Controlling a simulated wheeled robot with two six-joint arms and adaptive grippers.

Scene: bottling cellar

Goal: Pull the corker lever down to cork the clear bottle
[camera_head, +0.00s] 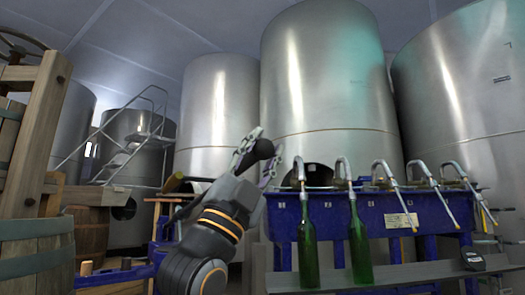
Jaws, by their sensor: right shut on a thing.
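My right gripper (262,153) is raised in the middle of the view, its fingers closed around a black ball knob (263,148), which looks like the end of the corker lever. The rest of the lever is hidden behind my gripper and arm. Blue parts (160,232), perhaps of the corker frame, show just left of my right arm; most of it is covered. The clear bottle cannot be made out. My left gripper is out of view.
A blue filler trough (330,215) with several metal spouts stands at the right. Two green bottles (307,250) (360,245) stand below it. Large steel tanks (325,80) fill the back. A wooden press (38,135) and loose corks (86,267) are at the left.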

